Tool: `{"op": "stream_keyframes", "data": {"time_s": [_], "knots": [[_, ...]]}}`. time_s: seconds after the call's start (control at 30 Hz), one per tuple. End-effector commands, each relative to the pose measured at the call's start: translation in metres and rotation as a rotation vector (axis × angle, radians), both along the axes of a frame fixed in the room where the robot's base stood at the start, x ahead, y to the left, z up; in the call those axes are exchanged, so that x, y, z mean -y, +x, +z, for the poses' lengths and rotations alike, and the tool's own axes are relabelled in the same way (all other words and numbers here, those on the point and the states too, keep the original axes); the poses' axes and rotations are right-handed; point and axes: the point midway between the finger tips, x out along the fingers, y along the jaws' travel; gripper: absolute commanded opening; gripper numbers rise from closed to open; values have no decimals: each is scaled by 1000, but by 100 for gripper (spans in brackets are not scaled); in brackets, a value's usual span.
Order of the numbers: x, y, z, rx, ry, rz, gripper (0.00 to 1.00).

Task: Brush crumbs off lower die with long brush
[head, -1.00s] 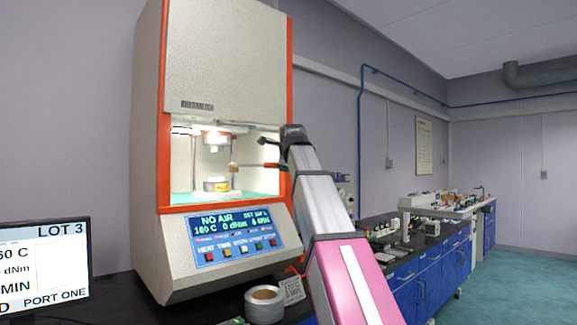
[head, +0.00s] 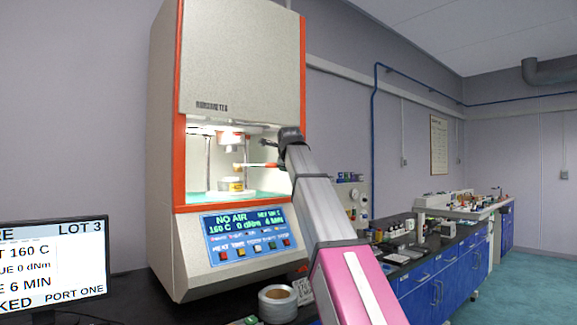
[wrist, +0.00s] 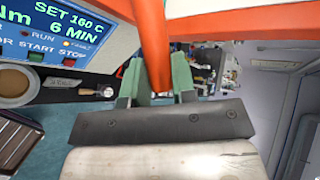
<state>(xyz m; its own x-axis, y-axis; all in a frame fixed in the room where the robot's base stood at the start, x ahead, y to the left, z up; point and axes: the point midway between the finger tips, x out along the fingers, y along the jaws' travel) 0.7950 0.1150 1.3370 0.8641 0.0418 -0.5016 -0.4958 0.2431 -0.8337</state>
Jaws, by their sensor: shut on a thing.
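The lower die (head: 231,186) is a pale round block with a yellowish label, standing on the green floor of the lit chamber of the rheometer (head: 240,70). The long brush (head: 262,165) lies across the chamber, its red handle to the right and its tan head just above the die's right part. I cannot tell whether the bristles touch the die. Crumbs are too small to make out. My gripper has green fingers (wrist: 157,88) shut on the brush's orange-red handle, which also shows in the wrist view (wrist: 153,40). In the head view my arm partly hides the fingers.
The orange-edged chamber frame (head: 299,110) is close to my arm on the right. Posts stand inside, and the upper die (head: 230,138) hangs above. A control panel (head: 240,235) is below.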

Motion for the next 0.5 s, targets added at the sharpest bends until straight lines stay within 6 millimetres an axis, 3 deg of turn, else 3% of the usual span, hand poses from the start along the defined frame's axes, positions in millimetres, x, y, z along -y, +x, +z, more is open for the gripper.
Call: {"op": "stream_keyframes", "data": {"time_s": [0.5], "knots": [[-26, 38, 1, 1, 0, 1, 0]]}}
